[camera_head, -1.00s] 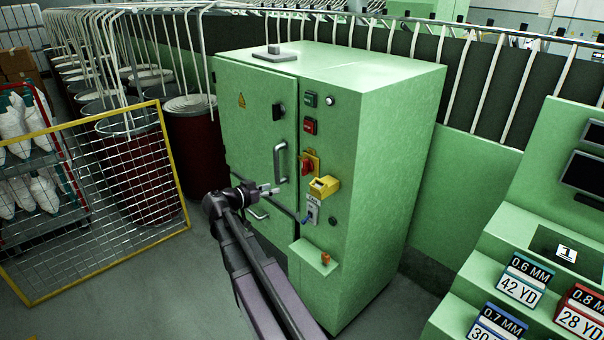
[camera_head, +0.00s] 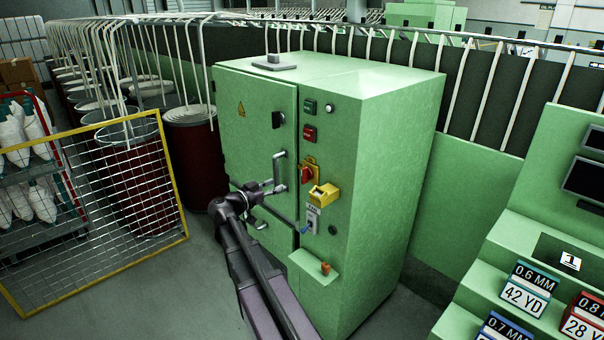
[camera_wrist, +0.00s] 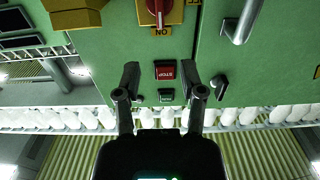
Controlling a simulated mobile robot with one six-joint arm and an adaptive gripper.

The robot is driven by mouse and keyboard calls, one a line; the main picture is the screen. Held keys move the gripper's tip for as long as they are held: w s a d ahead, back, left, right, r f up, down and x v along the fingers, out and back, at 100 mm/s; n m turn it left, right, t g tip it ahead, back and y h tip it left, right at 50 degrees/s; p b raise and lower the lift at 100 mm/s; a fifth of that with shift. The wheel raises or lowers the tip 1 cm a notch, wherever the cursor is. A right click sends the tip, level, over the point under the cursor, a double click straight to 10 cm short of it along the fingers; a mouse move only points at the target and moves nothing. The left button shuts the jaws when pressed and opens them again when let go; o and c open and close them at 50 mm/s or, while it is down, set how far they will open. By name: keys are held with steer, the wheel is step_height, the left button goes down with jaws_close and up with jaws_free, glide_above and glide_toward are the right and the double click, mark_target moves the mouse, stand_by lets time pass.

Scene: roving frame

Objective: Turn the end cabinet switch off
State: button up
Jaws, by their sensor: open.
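The end cabinet (camera_head: 368,170) is a tall green box. Its red rotary switch (camera_head: 307,174) sits on a yellow plate on the front, right of the door handle (camera_head: 280,167). In the wrist view, which is upside down, the red switch (camera_wrist: 157,8) is at the top edge, partly cut off. Its grip stands in line with an inverted "ON" label (camera_wrist: 162,31). My gripper (camera_head: 277,186) is in front of the cabinet, left of the switch. In the wrist view my gripper (camera_wrist: 174,82) is open and empty, its fingers framing a red stop button (camera_wrist: 165,71).
A yellow box (camera_head: 324,192) juts out below and right of the switch. A small green shelf (camera_head: 312,268) sticks out lower down. A yellow mesh gate (camera_head: 110,190) stands at left. A stepped green console (camera_head: 520,240) stands at right. Grey floor lies left of the cabinet.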

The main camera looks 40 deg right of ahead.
mark_target(302, 172)
steer(key=d, duration=0.8)
steer(key=w+d, duration=0.1)
steer(key=d, duration=0.3)
steer(key=shift+d, duration=0.4)
jaws_close()
steer(key=shift+a, duration=0.1)
